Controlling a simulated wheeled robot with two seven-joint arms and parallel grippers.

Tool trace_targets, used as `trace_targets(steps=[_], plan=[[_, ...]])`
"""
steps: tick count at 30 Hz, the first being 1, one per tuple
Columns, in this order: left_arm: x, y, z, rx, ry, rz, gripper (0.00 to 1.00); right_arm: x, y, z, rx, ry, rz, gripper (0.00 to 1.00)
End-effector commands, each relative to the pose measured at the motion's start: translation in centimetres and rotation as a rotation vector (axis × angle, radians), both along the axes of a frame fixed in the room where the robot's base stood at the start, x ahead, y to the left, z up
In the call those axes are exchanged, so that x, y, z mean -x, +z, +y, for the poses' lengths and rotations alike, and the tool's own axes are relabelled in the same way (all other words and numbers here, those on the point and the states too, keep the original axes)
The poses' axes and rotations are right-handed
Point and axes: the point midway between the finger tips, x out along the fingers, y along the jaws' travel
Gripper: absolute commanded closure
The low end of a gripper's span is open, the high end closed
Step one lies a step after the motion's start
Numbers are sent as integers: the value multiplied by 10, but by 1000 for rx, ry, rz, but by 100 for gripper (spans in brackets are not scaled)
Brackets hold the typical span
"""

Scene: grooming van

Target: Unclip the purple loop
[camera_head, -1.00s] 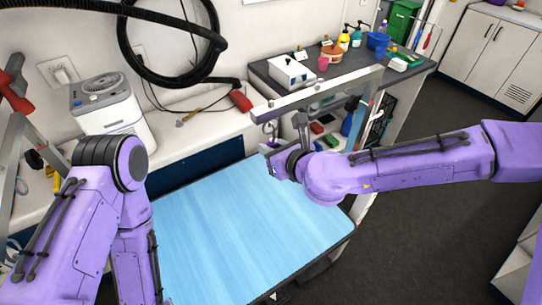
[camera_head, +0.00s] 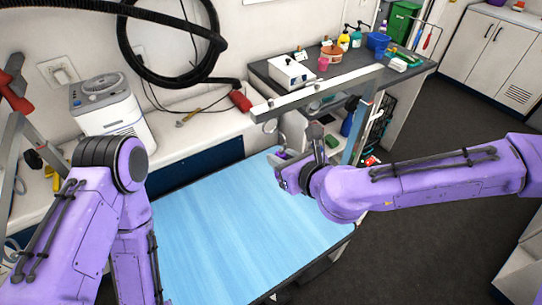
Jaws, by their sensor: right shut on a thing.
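A metal grooming arm bar (camera_head: 315,93) runs above the blue table (camera_head: 225,225). A small dark clip (camera_head: 270,125) hangs under its left end. My right gripper (camera_head: 279,167) is below the bar, over the table's back right part. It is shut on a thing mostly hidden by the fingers. A small purple bit (camera_head: 283,155) shows at the fingertips, which looks like part of the purple loop. I cannot tell whether it still joins the clip. My left arm stands at the left; its gripper is out of the picture.
A white device (camera_head: 112,105) stands on the back left counter (camera_head: 195,150). A black hose coils on the wall. A grey counter (camera_head: 340,78) at the back right holds bottles, cups and a white box (camera_head: 292,71). The table top is clear.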

Motion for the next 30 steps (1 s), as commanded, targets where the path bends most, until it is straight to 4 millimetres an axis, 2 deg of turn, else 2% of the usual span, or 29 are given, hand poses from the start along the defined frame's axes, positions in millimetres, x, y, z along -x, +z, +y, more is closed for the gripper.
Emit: trace_targets(steps=[6, 19, 30], plan=[[0, 1, 0, 0, 0, 0, 100, 2, 1, -1, -1, 0, 1, 95], [0, 8, 0, 0, 0, 0, 100, 32, 10, -22, -1, -1, -1, 95], [0, 3, 0, 0, 0, 0, 100, 30, 5, -27, 0, -20, 0, 95]])
